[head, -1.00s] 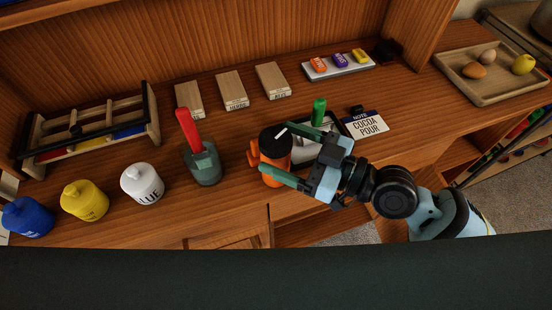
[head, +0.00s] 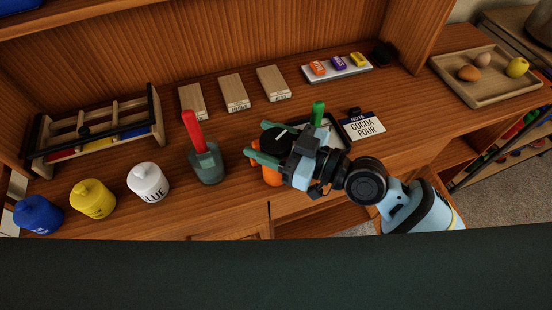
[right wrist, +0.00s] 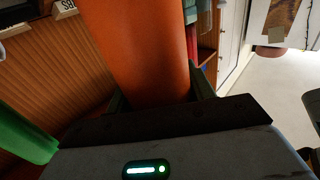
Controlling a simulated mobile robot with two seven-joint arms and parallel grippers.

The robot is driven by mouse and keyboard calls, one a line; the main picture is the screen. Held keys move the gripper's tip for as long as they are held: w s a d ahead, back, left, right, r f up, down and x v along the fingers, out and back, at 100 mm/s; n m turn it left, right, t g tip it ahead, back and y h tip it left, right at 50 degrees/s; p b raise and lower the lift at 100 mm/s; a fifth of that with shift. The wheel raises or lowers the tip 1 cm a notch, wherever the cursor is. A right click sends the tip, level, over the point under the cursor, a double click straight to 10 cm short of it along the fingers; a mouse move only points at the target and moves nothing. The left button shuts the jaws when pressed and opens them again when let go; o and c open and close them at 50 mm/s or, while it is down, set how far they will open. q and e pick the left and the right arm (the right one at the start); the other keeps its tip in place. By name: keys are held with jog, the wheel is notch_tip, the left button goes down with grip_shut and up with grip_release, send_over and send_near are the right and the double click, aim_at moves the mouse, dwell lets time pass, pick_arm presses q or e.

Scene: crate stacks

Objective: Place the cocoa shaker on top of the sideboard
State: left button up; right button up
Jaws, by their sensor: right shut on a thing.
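An orange container with a black lid (head: 271,178), which looks like the cocoa shaker, is upright at the front of a wooden counter; I read no label on it. My right gripper (head: 253,155) comes in from the right and is shut on it, with green fingers around its upper body. In the right wrist view the orange body (right wrist: 145,45) fills the space between the fingers. The wooden counter top (head: 232,193) may be the sideboard; I cannot tell for sure. I cannot tell whether the container touches the counter. My left gripper is not in view.
A grey-green holder with a red handle (head: 206,165) stands close left. White (head: 148,183), yellow (head: 92,200) and blue jars (head: 38,216) line the front left. A tray with a green-handled item (head: 318,113) and a cocoa note (head: 362,126) are behind. Another wooden tray (head: 450,75) is far right.

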jog(key=c, duration=0.4)
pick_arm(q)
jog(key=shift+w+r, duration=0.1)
pick_arm(e)
jog(key=shift+r, duration=0.15)
